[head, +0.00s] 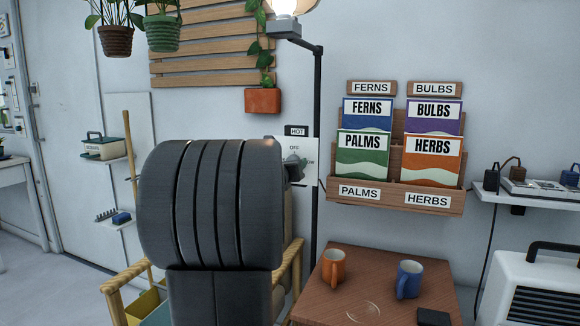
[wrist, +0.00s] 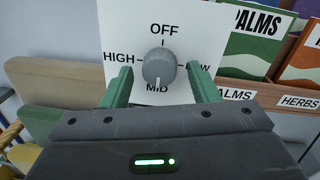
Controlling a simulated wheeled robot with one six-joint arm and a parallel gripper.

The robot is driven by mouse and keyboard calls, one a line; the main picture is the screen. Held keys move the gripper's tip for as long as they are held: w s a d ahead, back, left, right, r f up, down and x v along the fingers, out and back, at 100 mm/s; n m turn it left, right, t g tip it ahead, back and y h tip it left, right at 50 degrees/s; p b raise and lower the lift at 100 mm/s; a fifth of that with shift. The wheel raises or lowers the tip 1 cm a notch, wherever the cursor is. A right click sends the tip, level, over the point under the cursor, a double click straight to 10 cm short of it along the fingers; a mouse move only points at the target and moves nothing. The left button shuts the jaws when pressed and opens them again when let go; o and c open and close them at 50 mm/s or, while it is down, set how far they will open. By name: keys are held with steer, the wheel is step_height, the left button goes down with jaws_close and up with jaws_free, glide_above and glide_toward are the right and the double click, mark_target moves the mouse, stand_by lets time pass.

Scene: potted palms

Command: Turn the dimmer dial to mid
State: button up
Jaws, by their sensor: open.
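The dimmer dial (wrist: 158,66) is a round grey knob on a white panel (wrist: 118,28) marked OFF at top, LOW at right, MID at bottom and HIGH at left. Its pale pointer line faces down at MID. My gripper (wrist: 160,72) is open, its two green fingers left and right of the dial with visible gaps; the right finger partly covers the panel near LOW. In the head view the panel (head: 310,164) shows beyond my arm, which hides part of it; the dial (head: 293,157) is small there.
A wooden rack (head: 395,193) of seed packets hangs right of the panel. A black lamp pole (head: 317,110) stands beside the panel. A HOT sign (head: 296,131) is just above. Below is a wooden table (head: 338,304) with an orange mug (head: 333,266) and blue mug (head: 408,279).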

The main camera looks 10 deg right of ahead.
steer(key=v, duration=1.3)
steer(key=shift+s+a, duration=0.2)
steer(key=shift+s, duration=0.1)
steer(key=shift+f, duration=0.1)
steer(key=x, duration=1.3)
steer(key=shift+w+d, duration=0.2)
steer(key=shift+w, duration=0.15)
steer(key=shift+s, duration=0.1)
